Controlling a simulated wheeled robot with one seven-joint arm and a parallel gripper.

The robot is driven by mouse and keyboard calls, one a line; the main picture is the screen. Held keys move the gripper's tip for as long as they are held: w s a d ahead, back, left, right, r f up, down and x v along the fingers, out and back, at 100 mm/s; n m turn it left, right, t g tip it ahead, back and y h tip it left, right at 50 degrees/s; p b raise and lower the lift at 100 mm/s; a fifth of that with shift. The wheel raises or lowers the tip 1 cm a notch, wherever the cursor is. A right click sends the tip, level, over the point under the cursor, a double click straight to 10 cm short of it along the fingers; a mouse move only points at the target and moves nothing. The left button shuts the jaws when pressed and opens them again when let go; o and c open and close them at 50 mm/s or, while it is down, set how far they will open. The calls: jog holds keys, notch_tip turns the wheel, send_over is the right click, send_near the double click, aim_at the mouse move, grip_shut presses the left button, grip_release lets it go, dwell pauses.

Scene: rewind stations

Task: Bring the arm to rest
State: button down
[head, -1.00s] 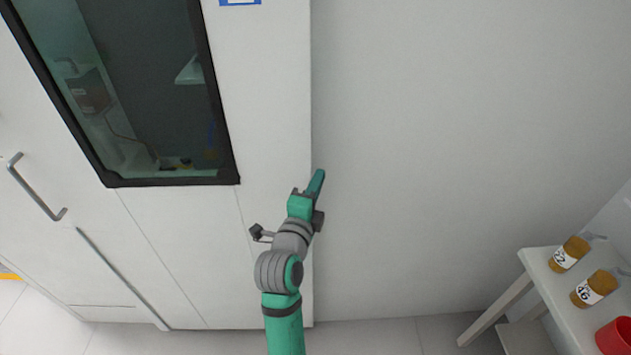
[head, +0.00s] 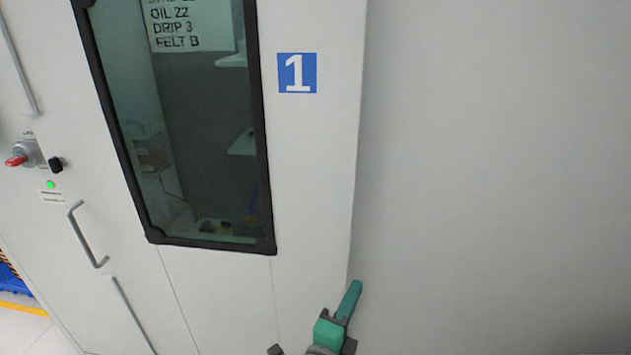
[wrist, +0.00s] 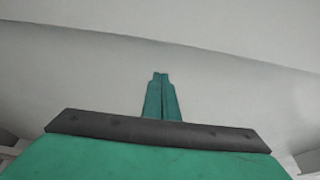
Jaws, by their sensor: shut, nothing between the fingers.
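My gripper (head: 350,298) shows at the bottom of the head view, its green fingers pointing up and slightly right. It is in front of the right edge of the white cabinet (head: 320,190). In the wrist view the two green fingers of my gripper (wrist: 161,78) lie side by side, shut, with nothing held. Only the end of my arm shows; the rest is below the head view. A pale surface lies beyond the fingertips, and I cannot tell how far off it is.
The cabinet has a dark-framed window (head: 190,120), a blue sign marked 1 (head: 297,73), a grey handle (head: 86,235) and a red-tipped knob or lock (head: 20,158). A green light (head: 51,184) is lit. A plain pale wall (head: 490,180) fills the right side.

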jog(key=s+a+f+n+y, duration=0.3)
jog(key=s+f+n, duration=0.3)
jog(key=f+n, duration=0.25)
jog(key=s+a+f+n+y, duration=0.4)
jog(key=s+f+n, duration=0.3)
jog(key=f, duration=0.2)
jog(key=s+a+f+n+y, duration=0.1)
jog(key=s+n, duration=0.3)
jog(key=s, duration=0.7)
jog(key=s+a+f+n+y, duration=0.1)
jog(key=s+a+f+n, duration=0.2)
jog(key=s, duration=0.8)
jog(key=shift+s+a+n, duration=0.2)
jog(key=shift+s+n, duration=0.2)
jog(key=shift+n, duration=0.25)
